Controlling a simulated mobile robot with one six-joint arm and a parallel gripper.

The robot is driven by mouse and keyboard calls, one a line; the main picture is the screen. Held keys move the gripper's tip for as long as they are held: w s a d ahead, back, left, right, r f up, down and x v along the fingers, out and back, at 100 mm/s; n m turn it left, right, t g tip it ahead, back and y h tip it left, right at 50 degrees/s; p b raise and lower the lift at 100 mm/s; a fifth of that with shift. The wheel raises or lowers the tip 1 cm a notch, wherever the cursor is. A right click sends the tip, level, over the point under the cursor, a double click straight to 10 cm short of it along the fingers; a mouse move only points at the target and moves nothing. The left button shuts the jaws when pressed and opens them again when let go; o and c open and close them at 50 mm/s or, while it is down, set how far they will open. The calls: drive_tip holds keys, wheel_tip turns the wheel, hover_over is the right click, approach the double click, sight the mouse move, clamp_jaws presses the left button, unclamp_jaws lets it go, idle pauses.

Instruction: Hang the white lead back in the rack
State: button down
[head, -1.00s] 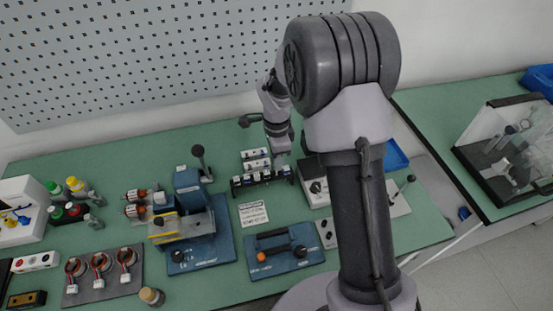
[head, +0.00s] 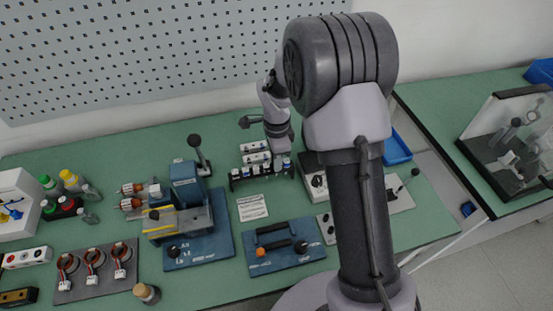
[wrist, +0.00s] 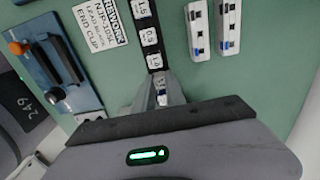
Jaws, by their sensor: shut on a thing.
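The rack (head: 248,178) is a black strip with white number labels on the green bench, behind the printed card. It also shows in the wrist view (wrist: 152,48), running up from my fingers. My gripper (wrist: 163,90) is shut on a small white piece (wrist: 161,98), taken as the white lead, at the rack's near end in the wrist view. Most of the lead is hidden between the fingers and behind my gripper body. I cannot tell whether it sits in a slot. In the head view my gripper (head: 281,150) is over the rack's right end, its fingertips unclear.
Two white terminal blocks (wrist: 197,30) lie beside the rack. A blue unit with an orange knob (head: 284,246) stands in front, and a blue lever machine (head: 188,200) at left. A grey box with a dial (head: 314,176) stands close right of the rack.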

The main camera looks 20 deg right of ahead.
drive_tip(key=c, duration=1.3)
unclamp_jaws()
wheel_tip(320, 180, up, 17)
drive_tip(key=p, duration=0.5)
drive_tip(key=shift+r+p, duration=0.2)
drive_tip(key=shift+p, duration=0.2)
